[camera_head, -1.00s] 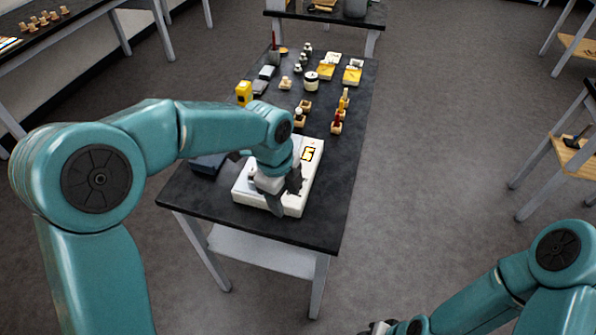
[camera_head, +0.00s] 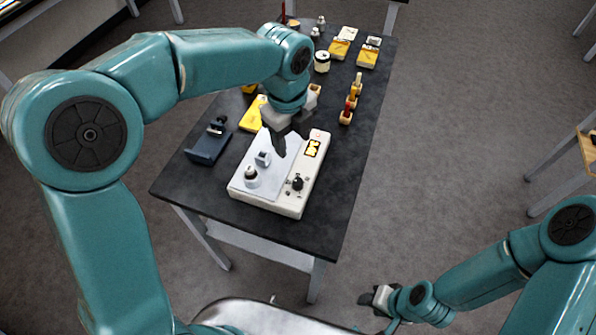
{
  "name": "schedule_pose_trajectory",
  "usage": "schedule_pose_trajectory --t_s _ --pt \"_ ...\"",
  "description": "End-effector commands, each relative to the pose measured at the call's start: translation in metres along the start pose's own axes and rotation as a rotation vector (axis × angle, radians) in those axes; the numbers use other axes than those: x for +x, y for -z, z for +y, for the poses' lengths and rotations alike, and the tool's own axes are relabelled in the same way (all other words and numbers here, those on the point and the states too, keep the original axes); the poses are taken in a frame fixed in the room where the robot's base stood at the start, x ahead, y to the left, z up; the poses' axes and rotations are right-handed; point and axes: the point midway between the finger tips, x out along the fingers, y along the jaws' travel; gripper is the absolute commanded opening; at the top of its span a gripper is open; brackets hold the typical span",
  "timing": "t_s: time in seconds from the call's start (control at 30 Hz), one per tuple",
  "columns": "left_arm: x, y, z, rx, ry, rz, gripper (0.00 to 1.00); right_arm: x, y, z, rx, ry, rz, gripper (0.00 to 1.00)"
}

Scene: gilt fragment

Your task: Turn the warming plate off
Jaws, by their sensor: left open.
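The warming plate (camera_head: 287,205) is a white box near the front of the dark table. On its right strip are a black knob (camera_head: 297,183), a small yellow-and-black display (camera_head: 312,148) and a small reddish spot near the back corner. A small white jar and a small metal piece stand on its pale top. My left gripper (camera_head: 281,143) is open and empty, above the back part of the plate, behind the knob and apart from it. My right gripper (camera_head: 376,298) is low at the bottom, away from the table; its jaws are too small to judge.
A dark blue device (camera_head: 208,144) stands left of the plate, with a yellow item (camera_head: 252,113) behind it. Small wooden blocks with bottles (camera_head: 348,105), a white jar (camera_head: 322,62) and yellow-and-white boxes (camera_head: 368,54) stand farther back. The table's front right corner is bare.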

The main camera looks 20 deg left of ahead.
Motion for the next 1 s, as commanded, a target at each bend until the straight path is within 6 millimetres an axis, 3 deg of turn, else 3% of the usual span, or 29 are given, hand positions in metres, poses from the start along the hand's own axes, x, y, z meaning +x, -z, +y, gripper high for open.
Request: schedule_pose_trajectory --t_s 0.17,0.6,0.8,1.0 --pt "0.028 0.003 0.004 0.001 -0.006 0.002 0.56 -0.004 0.000 -0.001 0.001 0.000 0.000 0.43" --pt "0.129 0.003 0.005 0.001 -0.004 0.002 0.56 -0.015 0.000 -0.005 0.000 0.000 0.000 0.43" --pt "0.153 0.002 0.003 -0.001 -0.001 0.001 0.56 -0.017 -0.001 -0.006 0.001 0.000 0.000 0.43" --pt "0.160 0.001 0.001 0.000 0.000 0.001 0.56 -0.017 0.000 -0.006 0.000 0.000 0.000 0.43"
